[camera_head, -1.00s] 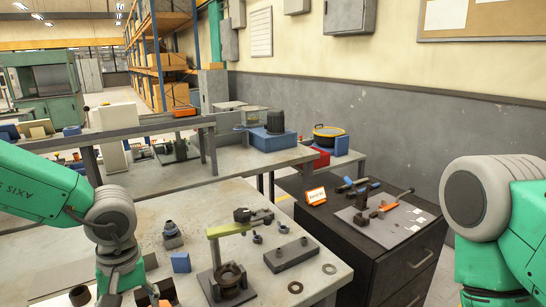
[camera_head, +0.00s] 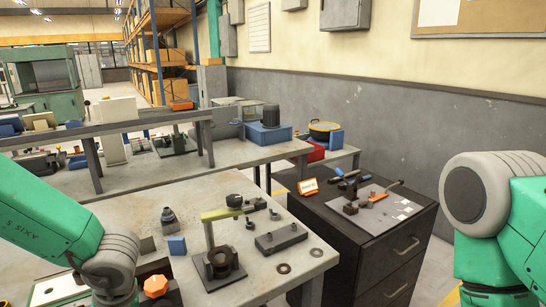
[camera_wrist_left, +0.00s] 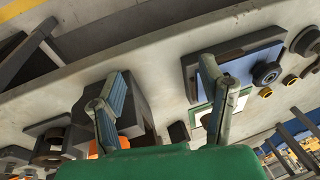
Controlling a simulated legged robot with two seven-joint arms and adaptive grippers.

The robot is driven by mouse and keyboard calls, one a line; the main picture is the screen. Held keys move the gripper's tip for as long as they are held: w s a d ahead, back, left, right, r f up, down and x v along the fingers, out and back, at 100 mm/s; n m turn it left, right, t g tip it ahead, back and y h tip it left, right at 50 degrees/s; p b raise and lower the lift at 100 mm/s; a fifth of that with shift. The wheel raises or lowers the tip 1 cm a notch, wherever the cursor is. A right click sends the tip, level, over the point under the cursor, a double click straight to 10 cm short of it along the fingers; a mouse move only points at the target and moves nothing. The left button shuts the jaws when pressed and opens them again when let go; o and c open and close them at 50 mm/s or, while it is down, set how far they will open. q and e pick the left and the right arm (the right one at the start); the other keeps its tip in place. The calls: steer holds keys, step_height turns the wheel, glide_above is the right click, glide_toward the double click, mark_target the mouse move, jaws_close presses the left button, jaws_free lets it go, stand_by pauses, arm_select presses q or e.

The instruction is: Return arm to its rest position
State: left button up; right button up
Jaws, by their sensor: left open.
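The press (camera_head: 218,268) stands on the worktable, with a dark square base, a post and a yellow-green arm (camera_head: 222,215) held level.
An orange knob (camera_head: 156,286) on a dark block is close right of my left wrist. A blue block (camera_head: 177,245), a dark bar block (camera_head: 281,239) and small rings lie around the press. A dark drawer cabinet (camera_head: 365,245) with tools stands to the right.

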arm_select(q)
steer(key=s+a+f+m+t, duration=0.35)
steer(key=s+f, duration=0.25)
steer(key=f, duration=0.5)
steer(key=s+d+f+m+g+h, duration=0.1)
steer(key=s+d+f+g, duration=0.1)
steer(key=s, duration=0.7)
steer(key=s+d+f+m+g+h, duration=0.2)
steer(key=s+f, duration=0.1)
steer(key=s, duration=0.5)
step_height(320, 180, down, 11)
steer(key=b, duration=1.1)
steer(key=shift+w, duration=0.3)
arm_select(e)
step_height(320, 180, down, 11)
steer(key=shift+a, duration=0.35)
